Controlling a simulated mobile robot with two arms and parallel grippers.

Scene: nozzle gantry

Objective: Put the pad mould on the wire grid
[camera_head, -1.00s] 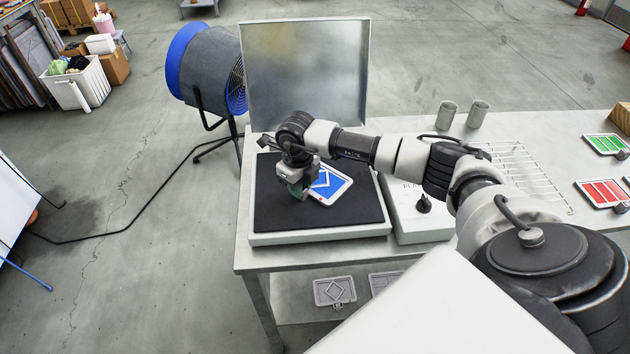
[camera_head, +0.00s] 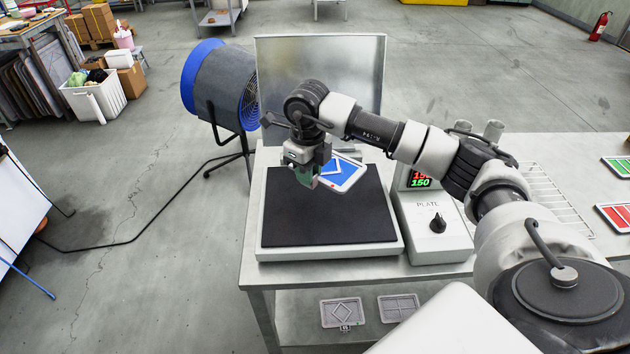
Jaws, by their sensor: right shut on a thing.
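The pad mould (camera_head: 345,172) is a pale flat frame with a blue filling and a white angled line. My right gripper (camera_head: 307,178) is shut on its left side and holds it tilted above the black hot plate (camera_head: 325,218). The gripper covers that side of the mould. The wire grid (camera_head: 560,208) lies on the table to the right, partly hidden behind my right arm. No mould shows on its visible part. My left gripper is not in view.
An upright metal sheet (camera_head: 330,75) stands behind the plate. A control box (camera_head: 432,238) with a knob and lit display sits between plate and grid. Green (camera_head: 617,167) and red (camera_head: 612,217) moulds lie at the right. A blue-rimmed fan (camera_head: 222,85) stands left.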

